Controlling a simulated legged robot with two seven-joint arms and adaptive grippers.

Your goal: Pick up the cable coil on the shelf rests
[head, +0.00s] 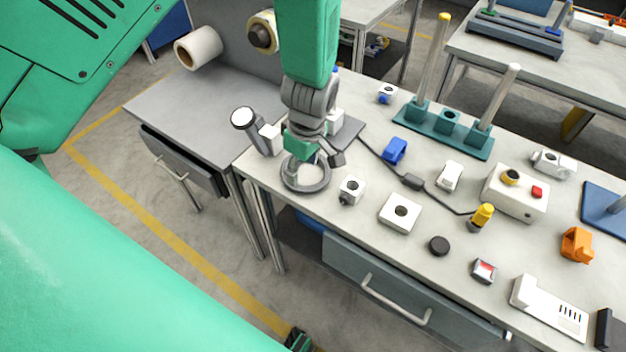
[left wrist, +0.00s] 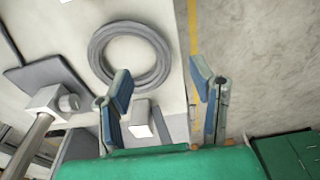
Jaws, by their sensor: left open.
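The cable coil (head: 305,186) is a dark grey ring at the left end of the workbench in the head view. In the left wrist view the coil (left wrist: 164,57) lies flat, above and left of the space between the fingers. My left gripper (head: 318,156) points down over the far side of the coil and partly covers it. The left wrist view shows the gripper (left wrist: 161,88) open, with nothing between its fingers. Whether a finger touches the coil is unclear. White blocks (head: 269,138) stand beside the coil, near a dark plate (head: 347,134). My right gripper is out of view.
A white square block with a hole (head: 400,213) and a smaller holed block (head: 351,189) stand right of the coil. A black cable (head: 435,191) runs across the bench. A teal rack with rods (head: 445,137) stands behind. A grey side table (head: 190,110) is mostly clear.

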